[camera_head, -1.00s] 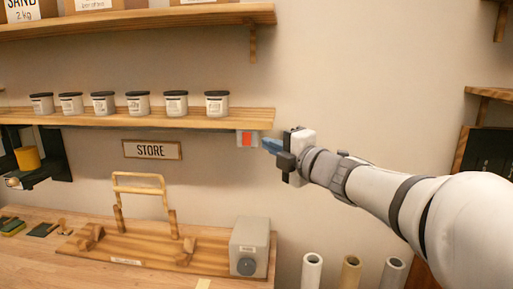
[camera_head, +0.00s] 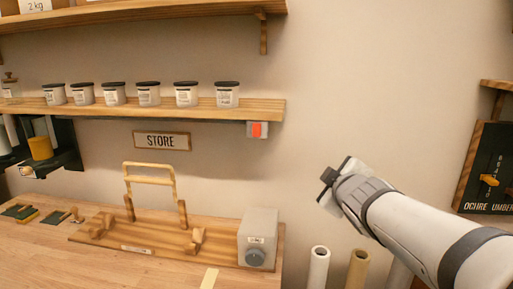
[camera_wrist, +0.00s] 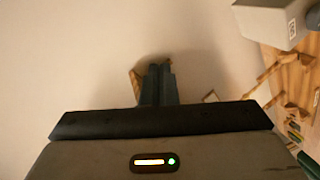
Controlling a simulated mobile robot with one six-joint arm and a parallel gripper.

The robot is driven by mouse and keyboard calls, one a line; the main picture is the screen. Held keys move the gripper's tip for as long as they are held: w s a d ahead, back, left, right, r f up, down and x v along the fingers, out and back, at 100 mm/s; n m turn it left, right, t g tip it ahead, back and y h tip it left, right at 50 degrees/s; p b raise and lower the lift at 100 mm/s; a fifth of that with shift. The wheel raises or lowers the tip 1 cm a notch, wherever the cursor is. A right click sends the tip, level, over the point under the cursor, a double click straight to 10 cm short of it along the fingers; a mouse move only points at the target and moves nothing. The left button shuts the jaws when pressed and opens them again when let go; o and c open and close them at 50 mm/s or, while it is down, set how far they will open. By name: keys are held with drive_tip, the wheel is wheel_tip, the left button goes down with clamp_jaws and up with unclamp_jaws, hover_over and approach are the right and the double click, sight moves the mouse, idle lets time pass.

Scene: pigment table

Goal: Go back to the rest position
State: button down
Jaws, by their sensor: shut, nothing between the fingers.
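My gripper (camera_head: 328,178) is at the right of the head view, in front of bare wall, apart from the shelf and bench. Its fingers are mostly hidden there behind its own body. In the wrist view the two dark fingers (camera_wrist: 158,85) are together, shut, with nothing between them. A small grey box with an orange-red switch (camera_head: 257,130) hangs under the right end of the jar shelf, to the upper left of my gripper and apart from it.
Several lidded white jars stand on the wooden shelf (camera_head: 150,110). Below are a STORE sign (camera_head: 161,140), a wooden bench (camera_head: 40,255) and a grey box with a knob (camera_head: 257,238). Paper rolls (camera_head: 318,268) stand below my arm. A dark board (camera_head: 487,165) is at far right.

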drive_tip(key=s+a+f+m+g, duration=0.2)
drive_tip(key=s+f+m+g, duration=0.9)
drive_tip(key=s+f, duration=0.7)
drive_tip(key=s, duration=0.3)
drive_tip(key=shift+s+f+g, duration=0.15)
drive_tip(key=shift+g, duration=0.15)
